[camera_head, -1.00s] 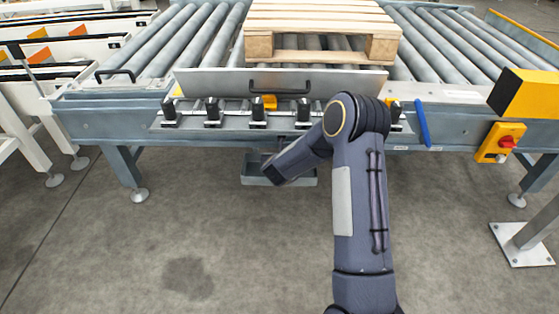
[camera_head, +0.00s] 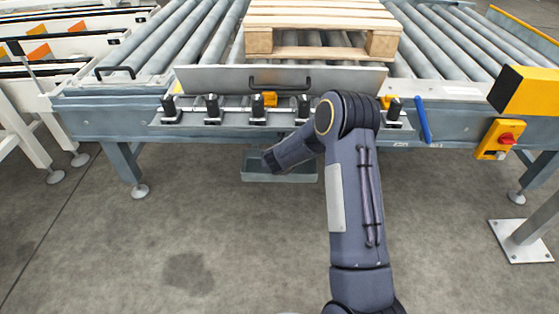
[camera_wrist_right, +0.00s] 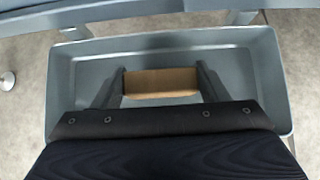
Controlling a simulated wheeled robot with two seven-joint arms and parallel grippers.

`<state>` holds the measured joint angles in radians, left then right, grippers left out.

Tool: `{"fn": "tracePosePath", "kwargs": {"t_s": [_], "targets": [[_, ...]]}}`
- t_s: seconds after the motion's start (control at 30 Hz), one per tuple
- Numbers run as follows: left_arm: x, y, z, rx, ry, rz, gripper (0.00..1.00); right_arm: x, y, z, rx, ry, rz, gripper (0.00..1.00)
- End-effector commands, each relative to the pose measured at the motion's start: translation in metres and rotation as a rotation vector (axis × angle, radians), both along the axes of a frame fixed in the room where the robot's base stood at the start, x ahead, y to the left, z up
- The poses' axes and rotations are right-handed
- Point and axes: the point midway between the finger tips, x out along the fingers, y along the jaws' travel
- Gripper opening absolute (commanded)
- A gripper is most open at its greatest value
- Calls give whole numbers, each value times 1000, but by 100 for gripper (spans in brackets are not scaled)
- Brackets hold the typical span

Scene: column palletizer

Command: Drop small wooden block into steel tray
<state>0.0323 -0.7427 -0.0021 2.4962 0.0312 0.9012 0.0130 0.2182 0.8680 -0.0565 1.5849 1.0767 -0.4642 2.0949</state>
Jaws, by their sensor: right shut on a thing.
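The steel tray (camera_head: 281,177) is a grey open box under the front of the conveyor in the head view, partly hidden by my right arm. In the right wrist view the steel tray (camera_wrist_right: 271,85) fills most of the picture. The small wooden block (camera_wrist_right: 160,82) is light brown and sits between the two dark fingers of my right gripper (camera_wrist_right: 161,84). The right gripper is shut on it, in line with the tray's inside from this view. Its height above the tray floor is hard to tell. In the head view the block is hidden. My left gripper is not in view.
A roller conveyor (camera_head: 200,40) carries a wooden pallet (camera_head: 320,18) above the tray. A metal plate (camera_head: 282,79) and a rail with several black clamps (camera_head: 212,110) run along its front edge. A yellow switch box (camera_head: 499,140) is at right. The floor in front is clear.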

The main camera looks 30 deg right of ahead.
Motion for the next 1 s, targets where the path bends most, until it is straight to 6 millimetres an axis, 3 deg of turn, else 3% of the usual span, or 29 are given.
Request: {"fn": "tracePosePath", "kwargs": {"t_s": [0.23, 0.27, 0.43, 0.77, 0.9, 1.0], "targets": [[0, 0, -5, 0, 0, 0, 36, 0, 0, -4, 1, 0, -1, 42], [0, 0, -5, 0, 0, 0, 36, 0, 0, -4, 1, 0, -1, 69], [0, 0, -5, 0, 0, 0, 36, 0, 0, -4, 0, 0, 0, 89], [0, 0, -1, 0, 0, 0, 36, 0, 0, 0, 0, 0, 0, 89], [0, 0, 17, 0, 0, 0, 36, 0, 1, 15, 0, 0, 1, 89], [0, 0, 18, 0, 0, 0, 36, -13, 8, 28, 1, 0, 1, 89]]}}
